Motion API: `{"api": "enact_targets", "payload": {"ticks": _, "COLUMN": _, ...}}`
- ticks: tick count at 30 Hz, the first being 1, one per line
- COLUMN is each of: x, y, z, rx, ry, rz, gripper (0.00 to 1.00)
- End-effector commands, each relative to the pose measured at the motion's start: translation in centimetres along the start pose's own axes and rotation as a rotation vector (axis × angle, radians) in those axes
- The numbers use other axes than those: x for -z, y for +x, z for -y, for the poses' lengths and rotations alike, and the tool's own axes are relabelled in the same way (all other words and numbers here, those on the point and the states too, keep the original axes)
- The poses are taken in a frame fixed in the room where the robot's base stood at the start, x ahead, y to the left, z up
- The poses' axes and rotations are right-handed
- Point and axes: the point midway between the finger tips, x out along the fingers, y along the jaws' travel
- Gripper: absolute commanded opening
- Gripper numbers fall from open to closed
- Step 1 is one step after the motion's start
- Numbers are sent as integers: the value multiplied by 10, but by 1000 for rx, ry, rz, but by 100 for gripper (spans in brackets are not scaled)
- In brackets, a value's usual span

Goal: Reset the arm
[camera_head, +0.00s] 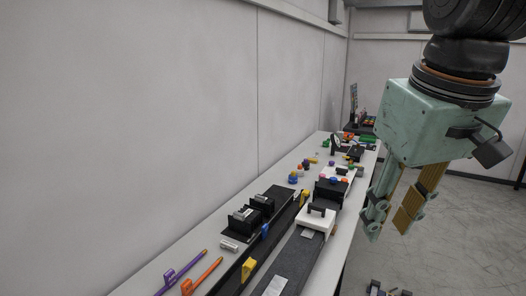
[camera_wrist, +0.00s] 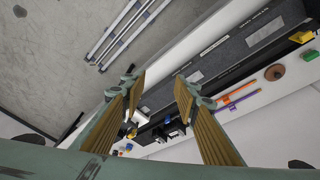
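My gripper (camera_head: 388,228) hangs at the upper right in the head view, fingers pointing down, to the right of the long bench and above the floor. Its green body and yellow-padded fingers are clear of everything. In the wrist view, my gripper (camera_wrist: 160,79) shows its two ribbed fingers apart with nothing between them. It is open and empty.
A long light bench (camera_head: 150,270) runs along the left wall, bearing a dark granite bed (camera_head: 292,262), black blocks (camera_head: 268,200), an orange tool (camera_head: 203,275) and a purple tool (camera_head: 180,271). Small coloured parts lie farther back. Metal rails (camera_wrist: 128,30) lie on the floor.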

Motion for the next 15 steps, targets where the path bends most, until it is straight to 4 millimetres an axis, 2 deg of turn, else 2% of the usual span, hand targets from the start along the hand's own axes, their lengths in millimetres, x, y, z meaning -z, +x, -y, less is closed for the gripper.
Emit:
{"api": "enact_targets", "payload": {"ticks": 3, "x": -24, "y": 2, "z": 5, "rx": -2, "ry": 28, "rz": -10, "gripper": 28}}
{"api": "enact_targets", "payload": {"ticks": 15, "x": -99, "y": 15, "z": 21, "rx": -5, "ry": 125, "rz": -40, "gripper": 28}}
